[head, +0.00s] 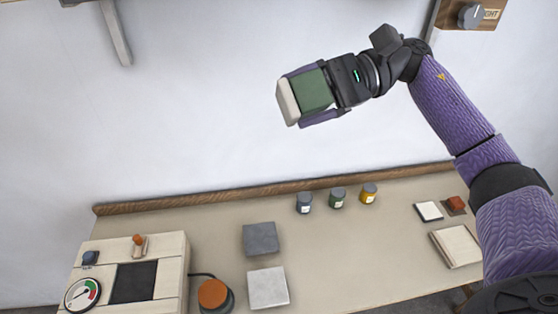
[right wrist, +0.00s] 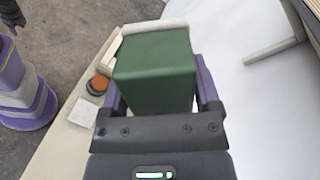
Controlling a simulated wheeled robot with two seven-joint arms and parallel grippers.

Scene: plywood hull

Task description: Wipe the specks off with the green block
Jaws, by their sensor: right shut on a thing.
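The green block (head: 315,91) has a pale cream layer on its left end. My right gripper (head: 303,97) is shut on it, one purple finger on each side. The block is held up in front of the white wall (head: 200,110), above the bench; whether it touches the wall I cannot tell. No specks can be made out on the wall or bench; some may be hidden behind the block and arm. My left gripper is not in view.
The bench (head: 350,245) below carries a gauge box (head: 172,270), an orange button (head: 213,295), a grey square (head: 261,239), a white square (head: 268,287) and small jars (head: 337,197). A bracket (head: 116,35) and a dial panel (head: 471,15) sit high on the wall.

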